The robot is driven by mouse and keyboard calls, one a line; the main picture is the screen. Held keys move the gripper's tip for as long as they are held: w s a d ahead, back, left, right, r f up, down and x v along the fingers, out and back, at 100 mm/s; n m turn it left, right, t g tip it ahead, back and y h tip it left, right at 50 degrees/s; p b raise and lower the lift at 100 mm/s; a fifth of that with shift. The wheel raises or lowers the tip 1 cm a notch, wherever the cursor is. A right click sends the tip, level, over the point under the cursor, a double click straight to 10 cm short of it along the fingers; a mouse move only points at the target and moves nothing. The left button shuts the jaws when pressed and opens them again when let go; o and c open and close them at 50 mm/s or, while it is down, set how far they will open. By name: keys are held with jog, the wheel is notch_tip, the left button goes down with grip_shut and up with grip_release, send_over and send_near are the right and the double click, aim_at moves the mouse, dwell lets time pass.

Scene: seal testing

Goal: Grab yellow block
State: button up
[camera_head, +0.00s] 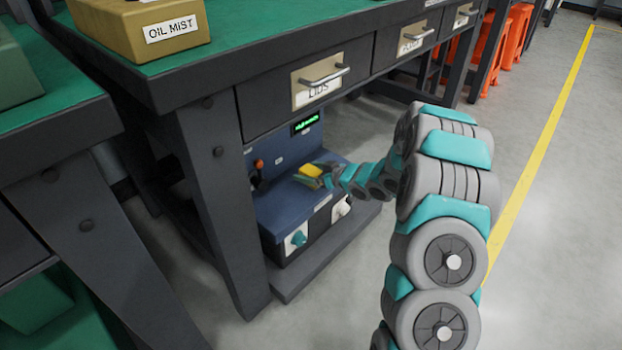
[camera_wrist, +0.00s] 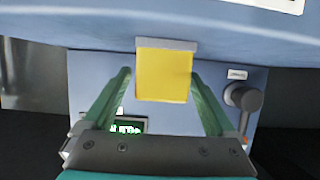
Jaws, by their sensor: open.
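The yellow block (camera_wrist: 163,76) lies between the two fingers of my gripper (camera_wrist: 162,80) in the wrist view. It has a grey edge along its top in that picture. The fingers are open, one on each side, with a small gap showing at the left; the right fingertip is very close to the block. In the head view the yellow block (camera_head: 311,170) sits on the blue machine (camera_head: 280,200) under the workbench. My gripper (camera_head: 312,177) reaches it there from the right, and its fingers partly hide the spot.
The workbench (camera_head: 290,55) with labelled drawers (camera_head: 320,80) hangs over the machine. A dark table leg (camera_head: 220,200) stands left of it. Open floor (camera_head: 350,290) lies to the right.

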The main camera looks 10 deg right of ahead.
jog(key=shift+x, duration=1.2)
grip_shut()
